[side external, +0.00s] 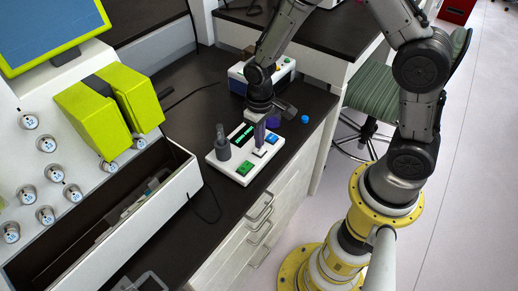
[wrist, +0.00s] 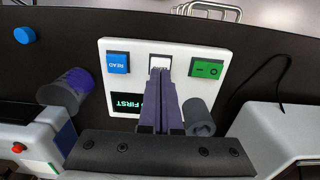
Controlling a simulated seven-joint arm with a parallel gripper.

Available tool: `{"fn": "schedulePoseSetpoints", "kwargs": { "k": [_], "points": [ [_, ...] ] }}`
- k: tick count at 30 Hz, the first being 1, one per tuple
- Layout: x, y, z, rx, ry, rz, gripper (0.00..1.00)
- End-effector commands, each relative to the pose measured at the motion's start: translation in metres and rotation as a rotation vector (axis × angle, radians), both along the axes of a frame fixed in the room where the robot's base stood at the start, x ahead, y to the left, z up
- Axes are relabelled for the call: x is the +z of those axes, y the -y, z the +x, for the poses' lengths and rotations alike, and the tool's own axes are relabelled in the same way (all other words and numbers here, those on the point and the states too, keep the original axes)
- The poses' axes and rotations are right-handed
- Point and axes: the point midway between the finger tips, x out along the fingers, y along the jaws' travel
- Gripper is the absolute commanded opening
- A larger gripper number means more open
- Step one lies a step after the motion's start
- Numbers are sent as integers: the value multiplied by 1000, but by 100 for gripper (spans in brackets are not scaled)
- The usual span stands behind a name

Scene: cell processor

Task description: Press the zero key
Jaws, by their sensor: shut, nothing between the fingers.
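A white meter with a dark display and keys (side external: 222,165) sits on the dark bench; it also shows in the wrist view (wrist: 225,58). In the wrist view it has a blue key marked READ (wrist: 117,62), a white middle key (wrist: 159,61) and a green key marked with a circle and a line (wrist: 207,68). No label is readable on the white key. My gripper (wrist: 162,76) is shut and empty, pointing down, its tips at the near edge of the white key. I cannot tell whether they touch. It also shows in the side view (side external: 259,147).
A grey cylinder (side external: 222,146) stands on the meter beside the display. A purple cylinder (wrist: 62,95) and a small blue cap (side external: 305,119) are on the bench. Another white and blue device (side external: 238,78) stands behind. A white machine with an open drawer (side external: 178,190) is at left.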

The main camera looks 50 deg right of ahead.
Motion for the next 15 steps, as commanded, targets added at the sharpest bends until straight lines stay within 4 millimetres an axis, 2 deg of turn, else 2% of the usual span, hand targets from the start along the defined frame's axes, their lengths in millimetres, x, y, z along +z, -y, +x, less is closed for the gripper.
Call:
{"fn": "schedulePoseSetpoints", "kwargs": {
  "k": [8, 15],
  "points": [
    [-1, 0, 0, 0, 0, 0, 0],
    [-12, 0, 0, 0, -2, 0, 0]
  ]
}}
